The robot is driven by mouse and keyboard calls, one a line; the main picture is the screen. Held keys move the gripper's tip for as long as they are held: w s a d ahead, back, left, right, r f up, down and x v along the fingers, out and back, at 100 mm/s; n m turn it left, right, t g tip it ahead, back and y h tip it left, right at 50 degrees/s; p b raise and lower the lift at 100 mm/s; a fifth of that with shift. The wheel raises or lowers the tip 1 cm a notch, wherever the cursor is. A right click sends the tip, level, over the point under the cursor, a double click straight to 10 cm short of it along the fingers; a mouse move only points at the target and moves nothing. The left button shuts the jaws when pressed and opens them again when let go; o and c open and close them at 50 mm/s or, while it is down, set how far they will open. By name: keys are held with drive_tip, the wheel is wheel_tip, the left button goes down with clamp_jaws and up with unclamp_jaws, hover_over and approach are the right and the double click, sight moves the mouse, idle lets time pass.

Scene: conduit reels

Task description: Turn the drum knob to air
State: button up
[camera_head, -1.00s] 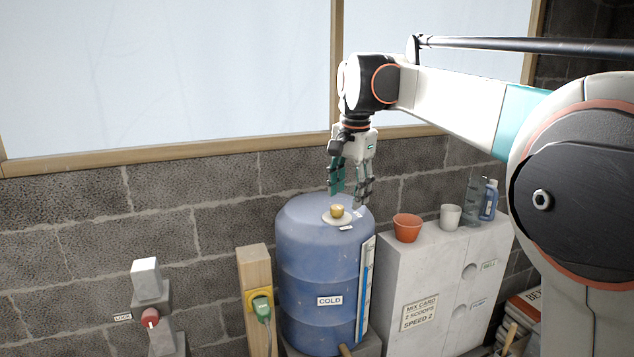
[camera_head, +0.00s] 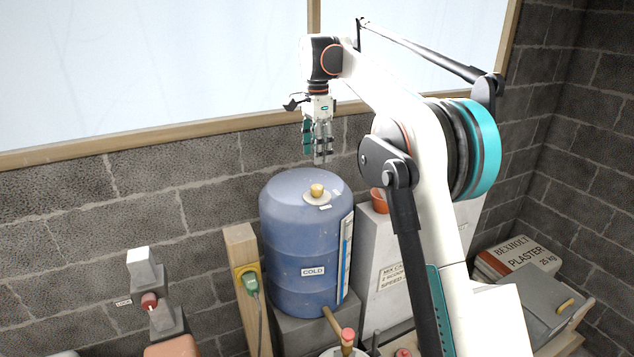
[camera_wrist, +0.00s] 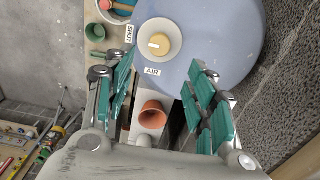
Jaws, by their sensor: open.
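The blue drum (camera_head: 300,245) marked COLD stands against the block wall. A brass-coloured knob (camera_head: 317,190) sits on a pale disc on its top. In the wrist view the round knob (camera_wrist: 159,45) has a pale bar on its face; which label it points to is hard to tell. The AIR label (camera_wrist: 152,72) lies on the drum top on the near side of the knob, and the SHUT label (camera_wrist: 129,34) is to its left. My gripper (camera_head: 317,158) is open and empty, pointing down above the knob and apart from it. Its teal-padded fingers are spread in the wrist view (camera_wrist: 163,75).
A grey block stand (camera_head: 365,235) with an orange pot (camera_head: 379,201) is right of the drum, partly behind my arm. A wooden post (camera_head: 242,270) with a green device (camera_head: 250,281) stands left. A red knob (camera_head: 149,301) by a LOCK label is farther left.

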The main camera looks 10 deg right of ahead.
sight(317, 186)
wheel_tip(317, 186, down, 11)
drive_tip(key=shift+r+p, duration=0.2)
drive_tip(key=shift+p, duration=0.5)
drive_tip(key=c, duration=1.1)
